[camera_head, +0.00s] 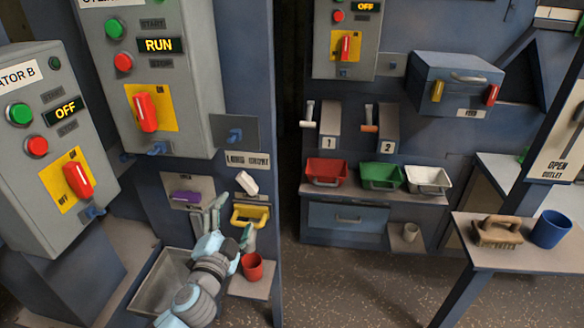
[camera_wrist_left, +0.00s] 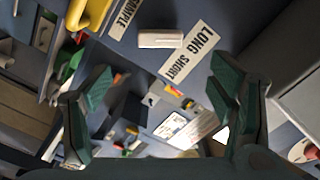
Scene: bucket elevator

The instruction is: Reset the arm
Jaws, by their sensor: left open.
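My left arm reaches up from the bottom of the head view, in front of the blue panel on the left. Its gripper (camera_head: 231,220) is open, with its fingers spread beside the yellow handle (camera_head: 250,214). In the left wrist view, the open gripper (camera_wrist_left: 160,88) shows two dark green fingers wide apart with nothing between them. A white block-like handle (camera_head: 247,182) sits just above the gripper; it also shows in the left wrist view (camera_wrist_left: 160,38) beside a LONG SHORT label (camera_wrist_left: 190,52). My right gripper is not in view.
A purple handle (camera_head: 187,197) is on the panel left of the gripper. A red cup (camera_head: 252,266) stands on a small shelf beside my arm, and a grey bin (camera_head: 160,284) is to the left. Operator boxes, including one marked OFF (camera_head: 62,150), stand at the left.

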